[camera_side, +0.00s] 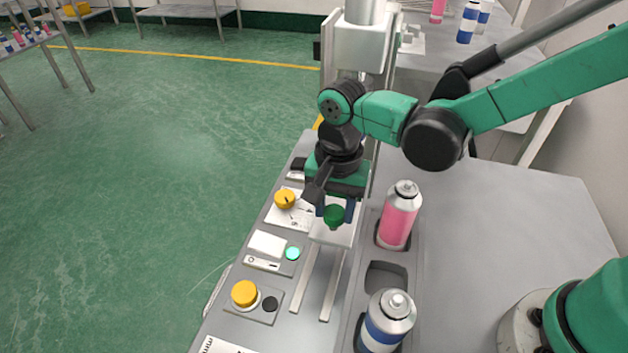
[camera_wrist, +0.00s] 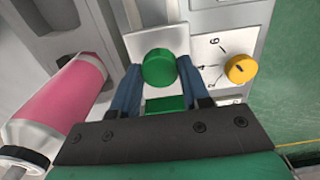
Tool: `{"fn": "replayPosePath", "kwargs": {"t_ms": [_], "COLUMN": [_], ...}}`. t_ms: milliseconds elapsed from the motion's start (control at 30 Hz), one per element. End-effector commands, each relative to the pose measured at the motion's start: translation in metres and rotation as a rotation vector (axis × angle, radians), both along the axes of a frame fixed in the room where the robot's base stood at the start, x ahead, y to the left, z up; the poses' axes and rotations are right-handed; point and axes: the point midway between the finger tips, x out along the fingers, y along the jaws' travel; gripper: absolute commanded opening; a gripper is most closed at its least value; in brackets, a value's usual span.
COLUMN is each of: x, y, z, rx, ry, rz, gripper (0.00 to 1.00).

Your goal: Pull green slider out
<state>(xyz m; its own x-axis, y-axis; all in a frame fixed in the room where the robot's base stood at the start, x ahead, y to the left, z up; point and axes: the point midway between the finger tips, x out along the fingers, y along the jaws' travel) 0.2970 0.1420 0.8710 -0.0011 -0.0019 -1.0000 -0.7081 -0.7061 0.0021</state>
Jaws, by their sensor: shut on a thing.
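The green slider knob (camera_side: 334,215) stands on a pale square plate (camera_side: 322,234) at the upper end of two light rails (camera_side: 318,283) in the side view. It also shows as a green disc (camera_wrist: 159,67) in the wrist view. My gripper (camera_side: 336,211) is over the plate, with its blue fingers on either side of the knob. In the wrist view my gripper (camera_wrist: 158,85) is closed around the knob, with one finger left and one right of it. The rails in front of the plate are bare.
A pink can (camera_side: 399,216) stands in a holder right of the slider. A blue-and-white can (camera_side: 386,322) stands nearer, with an empty holder slot (camera_side: 386,277) between them.

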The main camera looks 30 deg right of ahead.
Motion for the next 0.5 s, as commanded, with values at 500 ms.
{"fn": "replayPosePath", "kwargs": {"t_ms": [500], "x": [-0.064], "y": [0.065], "z": [0.000], "rx": [0.002], "ry": [-0.001], "rz": [0.007], "gripper": [0.00]}}
